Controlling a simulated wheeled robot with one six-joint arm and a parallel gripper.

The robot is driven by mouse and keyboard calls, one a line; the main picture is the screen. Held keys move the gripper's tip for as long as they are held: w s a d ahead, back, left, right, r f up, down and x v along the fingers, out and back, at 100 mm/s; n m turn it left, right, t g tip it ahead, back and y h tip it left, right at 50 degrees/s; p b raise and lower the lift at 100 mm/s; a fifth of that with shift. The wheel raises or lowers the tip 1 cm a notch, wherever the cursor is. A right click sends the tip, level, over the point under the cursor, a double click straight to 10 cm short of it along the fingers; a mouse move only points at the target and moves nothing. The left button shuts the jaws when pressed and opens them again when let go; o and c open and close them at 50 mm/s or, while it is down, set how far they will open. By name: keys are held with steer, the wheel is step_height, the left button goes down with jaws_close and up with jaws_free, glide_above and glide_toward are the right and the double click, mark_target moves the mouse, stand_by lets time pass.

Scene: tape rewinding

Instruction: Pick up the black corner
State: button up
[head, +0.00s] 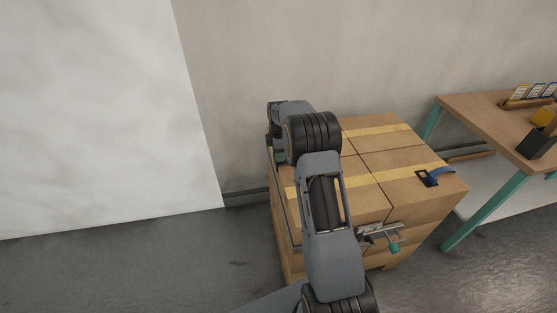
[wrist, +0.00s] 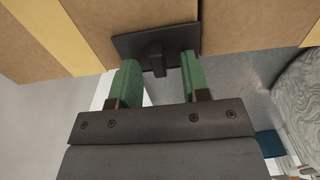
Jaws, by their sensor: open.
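A black corner (wrist: 150,43) lies against the edge of the cardboard in the wrist view: a flat dark plate with a short stub. My gripper (wrist: 159,64) is open, its two green fingers on either side of the stub. I cannot tell whether they touch it. In the head view my gripper (head: 279,156) is at the far left side of the box stack and mostly hidden by my arm. The corner between its fingers is not visible there. Another black piece (head: 427,178) with a blue strap lies on the right top edge of the stack.
The cardboard stack (head: 395,185) has yellow tape strips across its top. A metal tool with a green knob (head: 394,247) sticks out from its front side. A wooden table (head: 480,110) with small items stands at right. Floor at left is clear.

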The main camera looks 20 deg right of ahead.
steer(key=shift+c, duration=0.4)
jaws_close()
steer(key=shift+r, duration=0.1)
